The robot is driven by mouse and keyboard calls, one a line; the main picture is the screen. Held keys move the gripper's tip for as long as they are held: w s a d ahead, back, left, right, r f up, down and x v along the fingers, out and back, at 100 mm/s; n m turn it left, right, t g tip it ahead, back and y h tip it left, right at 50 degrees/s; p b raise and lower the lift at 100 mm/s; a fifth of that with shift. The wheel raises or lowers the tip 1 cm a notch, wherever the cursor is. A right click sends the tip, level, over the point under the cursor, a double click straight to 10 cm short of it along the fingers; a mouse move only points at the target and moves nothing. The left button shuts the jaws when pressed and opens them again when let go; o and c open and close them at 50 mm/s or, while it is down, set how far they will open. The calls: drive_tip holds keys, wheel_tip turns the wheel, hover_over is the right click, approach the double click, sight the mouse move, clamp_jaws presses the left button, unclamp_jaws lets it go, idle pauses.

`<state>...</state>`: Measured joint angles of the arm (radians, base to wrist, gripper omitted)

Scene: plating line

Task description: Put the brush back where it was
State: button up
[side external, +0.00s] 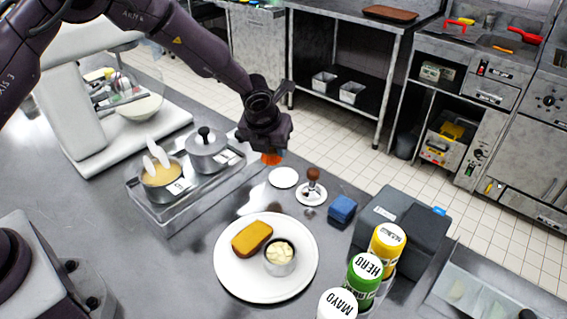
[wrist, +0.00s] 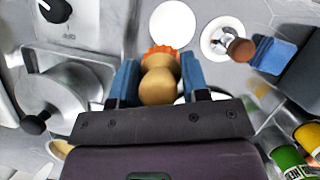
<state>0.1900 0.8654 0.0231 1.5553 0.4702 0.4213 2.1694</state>
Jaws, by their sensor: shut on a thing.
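The brush (wrist: 160,78) has a rounded wooden handle and an orange end. My gripper (wrist: 159,72) is shut on it, with its blue fingers on either side of the handle. In the side view my gripper (side external: 266,142) is above the counter, and only the brush's orange end (side external: 271,158) shows below it. An empty white round plate (side external: 283,177) lies just right of and below the brush in that view. Beside it, a second white saucer (side external: 303,200) carries a brown-handled tool (side external: 313,183). The gap under the brush cannot be judged exactly.
A blue block (side external: 342,208) and a dark grey box (side external: 405,225) stand to the right. A large white plate (side external: 228,278) holds a golden-brown piece and a small cup (side external: 280,257). Pots on a metal stand (side external: 172,222) are at left. Sauce bottles (side external: 364,272) stand at lower right.

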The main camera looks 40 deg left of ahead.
sight(276, 164)
drive_tip(key=w+f, duration=0.1)
drive_tip(key=f, duration=0.1)
drive_tip(key=w+f, duration=0.2)
drive_tip(key=shift+d, duration=0.2)
drive_tip(key=shift+w+f, duration=0.15)
drive_tip(key=shift+f, duration=0.7)
drive_tip(key=shift+w+f, duration=0.15)
drive_tip(key=shift+f, duration=0.7)
drive_tip(key=shift+f, duration=0.15)
drive_tip(key=o, duration=0.8)
drive_tip(key=shift+o, duration=0.2)
drive_tip(key=v, duration=1.2)
